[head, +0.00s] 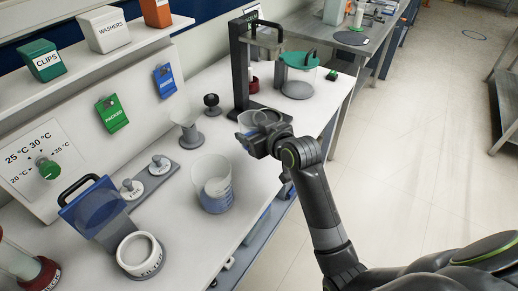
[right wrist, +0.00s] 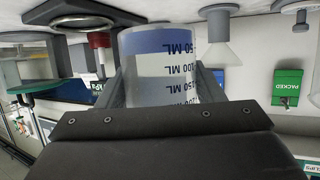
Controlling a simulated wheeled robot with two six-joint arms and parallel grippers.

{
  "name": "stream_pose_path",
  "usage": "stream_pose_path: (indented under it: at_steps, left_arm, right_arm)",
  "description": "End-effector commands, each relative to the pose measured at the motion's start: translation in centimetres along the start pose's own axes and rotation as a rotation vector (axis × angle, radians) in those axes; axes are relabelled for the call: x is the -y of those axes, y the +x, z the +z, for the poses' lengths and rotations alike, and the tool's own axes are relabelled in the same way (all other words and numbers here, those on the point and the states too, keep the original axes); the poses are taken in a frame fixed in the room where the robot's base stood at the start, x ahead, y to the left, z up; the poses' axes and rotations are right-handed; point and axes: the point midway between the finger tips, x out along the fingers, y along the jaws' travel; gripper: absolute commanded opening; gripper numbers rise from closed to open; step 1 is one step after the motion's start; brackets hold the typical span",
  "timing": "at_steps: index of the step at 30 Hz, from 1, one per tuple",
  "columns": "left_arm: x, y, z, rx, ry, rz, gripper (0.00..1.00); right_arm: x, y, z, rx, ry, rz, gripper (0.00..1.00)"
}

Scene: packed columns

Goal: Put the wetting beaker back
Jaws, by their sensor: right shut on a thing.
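A clear beaker with blue markings (head: 252,119) is held in my right gripper (head: 262,128) at the bench's right part, in front of the dark upright stand (head: 240,75). In the right wrist view the beaker (right wrist: 160,65) sits between the two fingers, which press its sides. Its mL marks read upside down there, like the rest of that view, so it looks about upright. I cannot tell whether its base touches anything. A second, larger clear beaker with blue markings (head: 216,190) stands on the bench to the left. My left gripper is not in view.
A clear vessel with a green top (head: 298,75) stands behind my right gripper. A clear funnel (head: 186,130), a dark knob (head: 211,104) and a white ring-shaped container (head: 139,254) stand on the bench (head: 255,180). Bare bench lies between the larger beaker and my gripper.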

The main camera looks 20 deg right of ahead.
Motion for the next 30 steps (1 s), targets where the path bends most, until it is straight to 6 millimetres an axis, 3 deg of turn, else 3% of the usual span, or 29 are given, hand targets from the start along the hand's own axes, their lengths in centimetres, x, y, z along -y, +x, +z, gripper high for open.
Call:
stream_pose_path:
  at_steps: [13,26,27,30]
  left_arm:
    - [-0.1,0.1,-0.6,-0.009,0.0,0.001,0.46]
    - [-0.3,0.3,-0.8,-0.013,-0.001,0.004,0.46]
    - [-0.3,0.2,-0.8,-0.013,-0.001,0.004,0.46]
    - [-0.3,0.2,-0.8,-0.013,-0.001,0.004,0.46]
  right_arm:
    - [0.0,2.0,5.0,0.001,0.001,0.0,0.34]
    - [0.0,2.3,5.6,-0.001,0.0,0.001,0.34]
    - [0.0,2.3,5.5,-0.001,0.0,0.001,0.66]
    - [0.0,2.3,5.5,-0.001,0.0,0.001,0.79]
